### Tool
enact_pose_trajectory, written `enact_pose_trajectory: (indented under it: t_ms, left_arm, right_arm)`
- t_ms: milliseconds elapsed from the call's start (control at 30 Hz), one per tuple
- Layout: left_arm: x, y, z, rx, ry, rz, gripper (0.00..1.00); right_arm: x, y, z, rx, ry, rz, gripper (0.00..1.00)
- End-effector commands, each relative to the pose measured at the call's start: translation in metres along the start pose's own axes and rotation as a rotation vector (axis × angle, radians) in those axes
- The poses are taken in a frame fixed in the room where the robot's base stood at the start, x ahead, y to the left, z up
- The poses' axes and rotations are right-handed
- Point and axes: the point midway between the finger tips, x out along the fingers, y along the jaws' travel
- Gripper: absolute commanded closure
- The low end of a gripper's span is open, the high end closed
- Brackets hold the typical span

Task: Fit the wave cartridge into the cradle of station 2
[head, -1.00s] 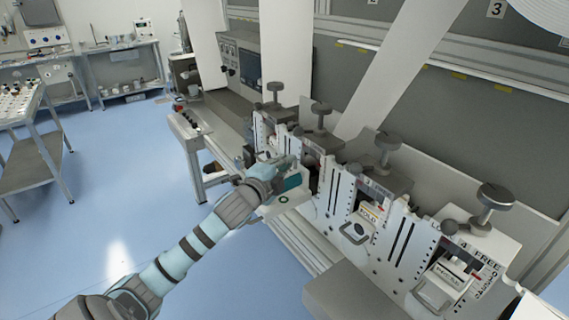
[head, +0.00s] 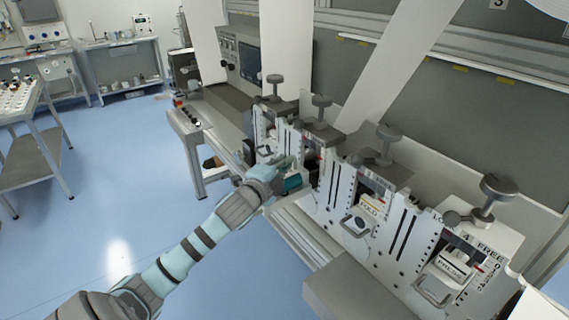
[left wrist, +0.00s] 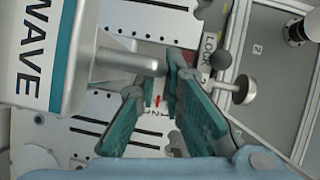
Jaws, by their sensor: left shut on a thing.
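The wave cartridge (left wrist: 38,50) is a white block with a teal band and the word WAVE, at the left of the left wrist view. Its grey bar handle (left wrist: 128,60) reaches between the teal fingers of my left gripper (left wrist: 168,80), which is shut on it. In the head view my left gripper (head: 284,178) is in front of station 2 (head: 318,150), the second bay from the left. The arm and gripper hide much of the cartridge and the cradle opening, so I cannot tell whether they touch. My right gripper is out of view.
The fold cartridge (head: 368,211) sits in the bay to the right, and the press cartridge (head: 452,268) in station 4. Knobs (head: 321,101) stand above the bays. A grey box (head: 345,292) stands at the front. Blue floor (head: 110,220) lies open at left.

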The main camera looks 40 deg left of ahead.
Motion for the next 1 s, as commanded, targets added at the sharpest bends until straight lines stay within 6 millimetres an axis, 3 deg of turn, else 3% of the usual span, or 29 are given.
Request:
enact_pose_trajectory:
  t_ms: [333,367,500,833,1000]
  left_arm:
    - [0.001,0.008,0.001,0.001,0.001,-0.002,1.0]
    - [0.001,0.008,0.001,0.001,0.001,-0.002,0.9]
    - [0.001,0.008,0.001,0.001,0.001,-0.002,0.68]
    - [-0.002,0.009,0.002,0.002,-0.001,0.001,0.68]
    - [-0.032,0.009,0.002,0.01,0.002,0.003,0.68]
  right_arm:
    - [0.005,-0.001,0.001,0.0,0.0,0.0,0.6]
    - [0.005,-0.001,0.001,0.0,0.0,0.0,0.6]
    - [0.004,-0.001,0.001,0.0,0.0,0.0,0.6]
    - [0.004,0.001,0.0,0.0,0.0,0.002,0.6]
    - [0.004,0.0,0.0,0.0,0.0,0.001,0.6]
